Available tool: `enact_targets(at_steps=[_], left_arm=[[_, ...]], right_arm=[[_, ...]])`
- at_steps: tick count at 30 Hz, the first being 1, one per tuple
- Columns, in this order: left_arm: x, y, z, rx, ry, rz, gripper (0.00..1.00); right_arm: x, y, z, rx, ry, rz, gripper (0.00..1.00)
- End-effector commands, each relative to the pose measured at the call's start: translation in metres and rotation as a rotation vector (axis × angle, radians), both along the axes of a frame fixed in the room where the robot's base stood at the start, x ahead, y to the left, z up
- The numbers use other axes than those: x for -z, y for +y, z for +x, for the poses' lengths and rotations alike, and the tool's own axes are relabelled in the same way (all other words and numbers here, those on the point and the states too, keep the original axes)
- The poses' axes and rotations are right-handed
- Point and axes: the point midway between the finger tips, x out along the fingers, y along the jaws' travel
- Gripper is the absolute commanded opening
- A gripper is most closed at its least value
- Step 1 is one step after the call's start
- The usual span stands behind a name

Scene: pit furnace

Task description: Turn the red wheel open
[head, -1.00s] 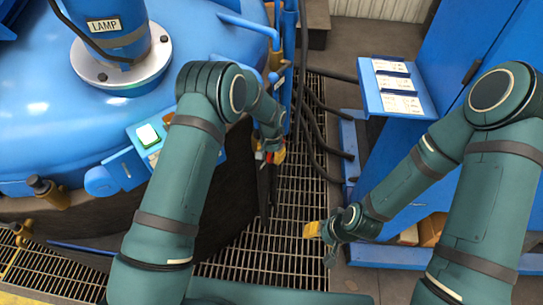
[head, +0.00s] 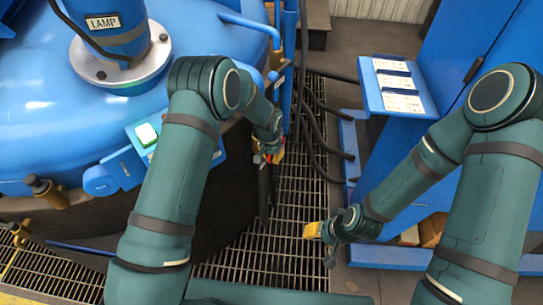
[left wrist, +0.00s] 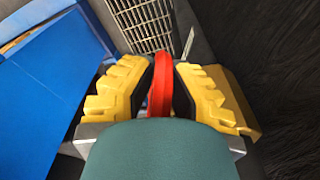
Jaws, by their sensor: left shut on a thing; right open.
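The red wheel (left wrist: 160,88) shows in the left wrist view as a narrow red band, seen nearly edge-on, between two yellow fingers. My left gripper (left wrist: 161,74) is shut on it, with one finger on each side. The rest of the wheel is hidden by the fingers and my wrist. In the head view my left gripper (head: 270,156) is low beside the furnace, and only a little red shows there. My right gripper (head: 320,243) is open and empty over the floor grating, apart from the wheel.
Black hoses (head: 313,115) hang right of my left gripper. A blue cabinet with a labelled shelf (head: 400,88) stands right. Floor grating (head: 285,255) lies between.

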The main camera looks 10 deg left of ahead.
Motion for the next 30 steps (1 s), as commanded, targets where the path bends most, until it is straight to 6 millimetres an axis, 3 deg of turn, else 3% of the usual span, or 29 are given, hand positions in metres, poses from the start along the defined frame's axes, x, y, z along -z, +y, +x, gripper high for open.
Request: enact_targets(at_steps=[15, 30], left_arm=[[0.015, 0.000, 0.000, -0.002, -0.324, -0.168, 0.00], [0.016, -0.002, 0.003, -0.001, -0.460, -0.237, 0.00]], right_arm=[[0.045, -0.001, 0.008, 0.005, -0.020, -0.004, 0.47], [0.049, -0.001, 0.010, 0.006, -0.023, -0.004, 0.47]])
